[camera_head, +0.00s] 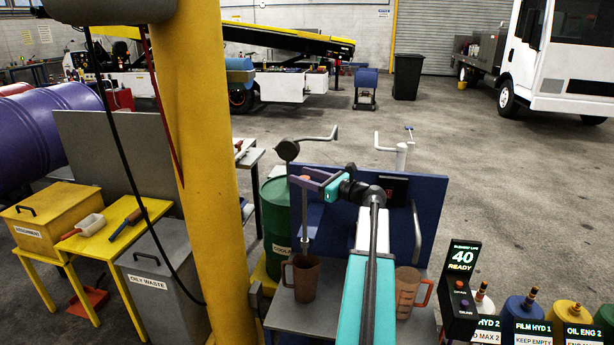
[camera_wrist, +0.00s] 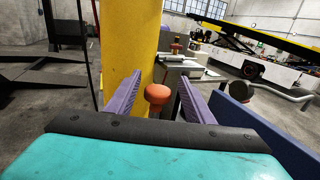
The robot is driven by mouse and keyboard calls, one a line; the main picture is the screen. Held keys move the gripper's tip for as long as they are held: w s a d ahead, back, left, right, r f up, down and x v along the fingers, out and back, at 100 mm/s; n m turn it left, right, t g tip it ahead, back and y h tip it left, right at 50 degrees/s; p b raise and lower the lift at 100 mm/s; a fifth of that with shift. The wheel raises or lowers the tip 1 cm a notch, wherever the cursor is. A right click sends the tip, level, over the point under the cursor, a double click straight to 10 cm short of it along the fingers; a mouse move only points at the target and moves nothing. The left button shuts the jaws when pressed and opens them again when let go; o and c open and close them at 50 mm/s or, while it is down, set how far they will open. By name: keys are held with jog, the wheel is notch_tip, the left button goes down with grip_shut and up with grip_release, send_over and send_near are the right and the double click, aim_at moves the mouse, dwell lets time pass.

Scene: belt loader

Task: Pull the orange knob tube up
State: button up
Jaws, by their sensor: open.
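My gripper (camera_head: 302,176) is open, its purple fingers spread above the metal stand. In the wrist view my gripper (camera_wrist: 160,79) has one finger on each side of the orange knob (camera_wrist: 158,94), with visible gaps. Contact is not seen. In the head view the knob is largely hidden by the fingers. A thin grey upright tube (camera_head: 306,222) shows below the fingers, above a brown mug (camera_head: 304,284).
A blue panel (camera_head: 428,205) stands behind my arm. A yellow post (camera_head: 215,140) rises to the left. A second brown jug (camera_head: 407,292) stands right of my arm. A green drum (camera_head: 276,215) is beside the stand, and labelled containers (camera_head: 527,312) stand at right.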

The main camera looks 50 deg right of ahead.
jog(key=s+d+b, duration=0.2)
jog(key=s, duration=1.1)
jog(key=shift+s+d, duration=0.15)
jog(key=shift+s, duration=0.2)
jog(key=shift+w, duration=0.1)
